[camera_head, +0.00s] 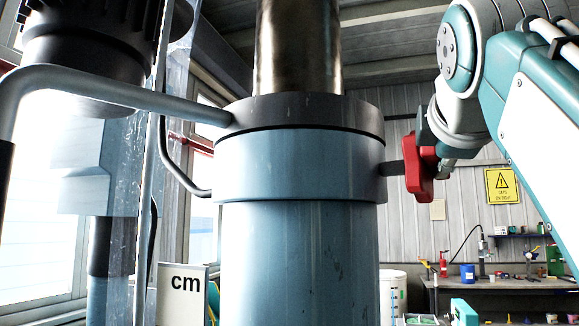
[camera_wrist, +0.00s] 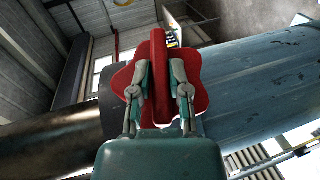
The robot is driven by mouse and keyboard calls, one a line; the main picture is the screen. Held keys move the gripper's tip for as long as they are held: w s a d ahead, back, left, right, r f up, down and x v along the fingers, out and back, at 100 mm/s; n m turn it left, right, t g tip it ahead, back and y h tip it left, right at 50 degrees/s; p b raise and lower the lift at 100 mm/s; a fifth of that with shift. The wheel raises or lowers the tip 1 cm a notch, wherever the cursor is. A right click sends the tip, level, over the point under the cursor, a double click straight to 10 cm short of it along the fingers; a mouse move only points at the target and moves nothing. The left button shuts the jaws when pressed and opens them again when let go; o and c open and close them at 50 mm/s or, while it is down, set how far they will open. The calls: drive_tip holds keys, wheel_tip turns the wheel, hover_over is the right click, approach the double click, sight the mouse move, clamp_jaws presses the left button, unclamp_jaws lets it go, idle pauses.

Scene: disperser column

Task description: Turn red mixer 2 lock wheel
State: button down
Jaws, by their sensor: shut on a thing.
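The red lock wheel (camera_head: 419,170) sits on a short dark stem (camera_head: 391,169) at the right side of the blue-grey column collar (camera_head: 300,165). In the wrist view the red wheel (camera_wrist: 199,92) is a lobed disc with a raised bar (camera_wrist: 159,75) across its middle. My gripper (camera_wrist: 159,85) has its two fingers on either side of this bar and is shut on it. In the head view my gripper (camera_head: 447,165) reaches the wheel from the right; the arm partly hides the fingers there.
A grey bent pipe (camera_head: 120,92) and a clear panel (camera_head: 128,190) stand left of the column. A "cm" sign (camera_head: 183,290) is at the lower left. A workbench (camera_head: 500,283) with bottles and tools stands at the back right, below a yellow warning sign (camera_head: 502,186).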

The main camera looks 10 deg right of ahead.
drive_tip(key=shift+w+d+f+g+y, duration=0.1)
drive_tip(key=shift+f+g+y, duration=0.1)
drive_tip(key=shift+g+y, duration=0.15)
idle(0.6)
drive_tip(key=c, duration=0.6)
unclamp_jaws()
drive_tip(key=shift+r, duration=0.2)
drive_tip(key=shift+f+t+h, duration=0.1)
drive_tip(key=shift+t+h, duration=0.45)
